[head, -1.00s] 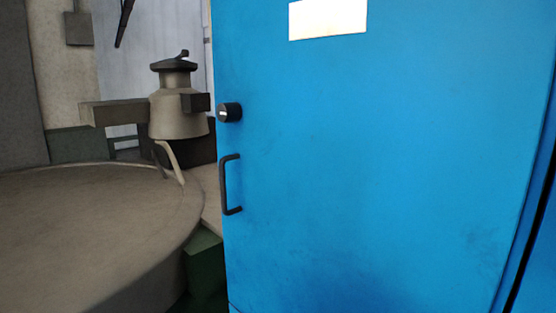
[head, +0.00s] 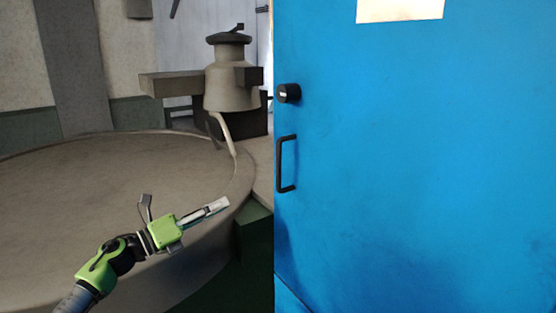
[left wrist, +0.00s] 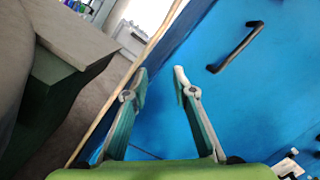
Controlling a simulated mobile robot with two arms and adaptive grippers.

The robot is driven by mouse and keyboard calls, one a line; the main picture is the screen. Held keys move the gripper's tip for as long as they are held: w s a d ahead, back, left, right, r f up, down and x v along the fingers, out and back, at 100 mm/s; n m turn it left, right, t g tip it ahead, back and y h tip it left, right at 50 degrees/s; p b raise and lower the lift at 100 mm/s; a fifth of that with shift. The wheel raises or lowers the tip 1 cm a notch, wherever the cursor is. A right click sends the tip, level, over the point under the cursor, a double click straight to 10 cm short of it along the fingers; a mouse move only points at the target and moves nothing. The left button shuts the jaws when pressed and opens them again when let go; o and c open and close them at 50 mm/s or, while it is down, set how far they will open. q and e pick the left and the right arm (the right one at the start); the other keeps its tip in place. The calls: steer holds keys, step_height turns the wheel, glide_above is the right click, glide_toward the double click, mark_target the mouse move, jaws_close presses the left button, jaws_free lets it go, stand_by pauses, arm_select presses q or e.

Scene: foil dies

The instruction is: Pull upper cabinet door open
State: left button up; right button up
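The blue cabinet door (head: 400,150) fills the right half of the head view and looks shut. A black bar handle (head: 281,164) stands upright near its left edge, with a black round knob (head: 289,93) above it. My left gripper (head: 220,205) is left of the handle and lower, apart from it. In the left wrist view its two fingers (left wrist: 160,80) are spread with nothing between them. There the handle (left wrist: 236,47) lies beyond the fingertips, up and to the right. My right gripper is in neither view.
A large round grey-brown table-like surface (head: 90,190) fills the left, with a dark green base (head: 257,245) near the cabinet. A grey metal vessel with a black lid (head: 232,85) stands behind. A white label (head: 400,8) is on the door.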

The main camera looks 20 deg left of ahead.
arm_select(q)
steer(key=s+d+r+m+g+h, duration=0.1)
steer(key=s+d+r+m+g, duration=0.15)
steer(key=r+m, duration=0.4)
steer(key=s+d+r+m+g+h, duration=0.2)
steer(key=s+d+r+m, duration=0.25)
steer(key=r, duration=0.25)
steer(key=p, duration=0.8)
glide_above(279, 186)
steer(key=shift+w+a+m, duration=0.1)
steer(key=shift+w+m, duration=0.2)
steer(key=shift+w, duration=0.05)
jaws_close()
